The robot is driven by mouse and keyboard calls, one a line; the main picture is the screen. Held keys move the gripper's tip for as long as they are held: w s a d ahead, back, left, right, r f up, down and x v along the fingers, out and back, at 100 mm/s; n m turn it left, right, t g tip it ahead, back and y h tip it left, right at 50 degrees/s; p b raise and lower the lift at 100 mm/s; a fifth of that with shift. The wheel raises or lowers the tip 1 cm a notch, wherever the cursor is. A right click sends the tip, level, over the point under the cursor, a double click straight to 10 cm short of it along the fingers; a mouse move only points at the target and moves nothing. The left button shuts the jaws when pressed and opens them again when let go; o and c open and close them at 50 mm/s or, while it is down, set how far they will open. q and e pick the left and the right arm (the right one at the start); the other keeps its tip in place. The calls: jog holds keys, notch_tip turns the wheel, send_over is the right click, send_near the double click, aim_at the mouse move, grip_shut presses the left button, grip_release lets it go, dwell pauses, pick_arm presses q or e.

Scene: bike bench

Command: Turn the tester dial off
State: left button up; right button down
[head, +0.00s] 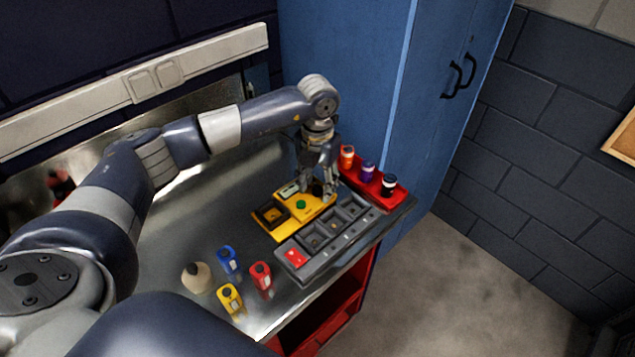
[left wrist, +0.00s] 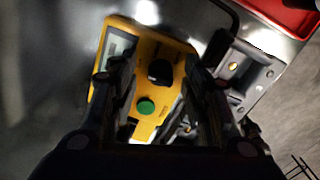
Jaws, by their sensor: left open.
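The yellow tester (head: 317,208) lies on the metal bench, with a small display, a green button (head: 300,204) and an open square well at its near left end. In the left wrist view the tester (left wrist: 165,52) shows its black dial (left wrist: 160,71) above the green button (left wrist: 146,106). My left gripper (head: 318,194) points down over the tester's dial end. In the left wrist view its fingers (left wrist: 160,85) are apart, one on each side of the dial, with nothing between them held. I cannot tell if they touch it. The dial's setting is too blurred to read. My right gripper is out of view.
A grey tray (head: 292,272) with several compartments and a red block lies beside the tester. A red rack (head: 405,198) with three bottles stands behind. Several small bottles, such as a blue one (head: 228,262), stand at the front left. A blue cabinet (head: 345,70) borders the back.

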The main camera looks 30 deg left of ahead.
aim_at(317, 185)
pick_arm(q)
notch_tip(317, 185, up, 12)
dwell(0.6)
